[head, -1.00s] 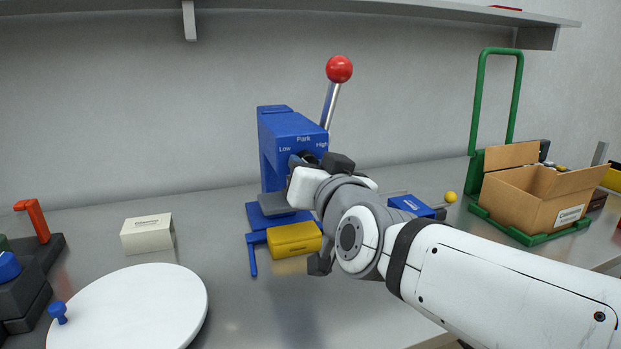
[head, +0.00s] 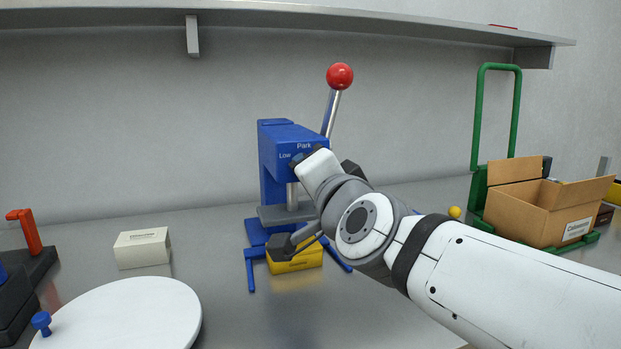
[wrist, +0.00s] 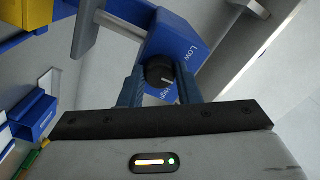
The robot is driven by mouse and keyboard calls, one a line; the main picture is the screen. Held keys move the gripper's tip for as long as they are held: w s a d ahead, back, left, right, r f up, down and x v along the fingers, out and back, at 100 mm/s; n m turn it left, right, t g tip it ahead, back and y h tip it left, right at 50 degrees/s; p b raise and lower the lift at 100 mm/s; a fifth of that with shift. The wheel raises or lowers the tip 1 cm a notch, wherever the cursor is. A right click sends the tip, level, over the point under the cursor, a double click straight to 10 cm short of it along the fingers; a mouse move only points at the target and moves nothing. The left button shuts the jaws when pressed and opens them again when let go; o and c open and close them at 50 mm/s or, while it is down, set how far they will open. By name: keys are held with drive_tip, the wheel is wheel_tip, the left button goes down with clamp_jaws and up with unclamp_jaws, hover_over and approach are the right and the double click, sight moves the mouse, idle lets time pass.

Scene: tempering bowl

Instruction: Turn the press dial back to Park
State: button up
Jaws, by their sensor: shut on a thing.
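The blue press (head: 292,140) stands on the bench, with "Low" and "Park" readable on its head and the "High" spot covered by my arm. Its black dial (wrist: 158,72) shows in the wrist view and has a white mark pointing toward the right finger. My gripper (wrist: 158,86) is shut on the dial, with one blue finger on each side of it. "Low" reads beyond the dial at upper right in the wrist view; another label is partly hidden below the dial. In the head view, my gripper (head: 297,161) is at the press front and hides the dial.
The press lever (head: 339,76) with a red ball rises behind my arm. A yellow block (head: 309,258) lies at the press base. A white round plate (head: 120,315) and a cream box (head: 142,248) are to the left. A cardboard box (head: 545,213) sits on a green cart at right.

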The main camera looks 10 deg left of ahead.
idle(0.3)
drive_tip(key=o, duration=1)
drive_tip(key=shift+p+v, duration=1.95)
drive_tip(key=shift+v, duration=2)
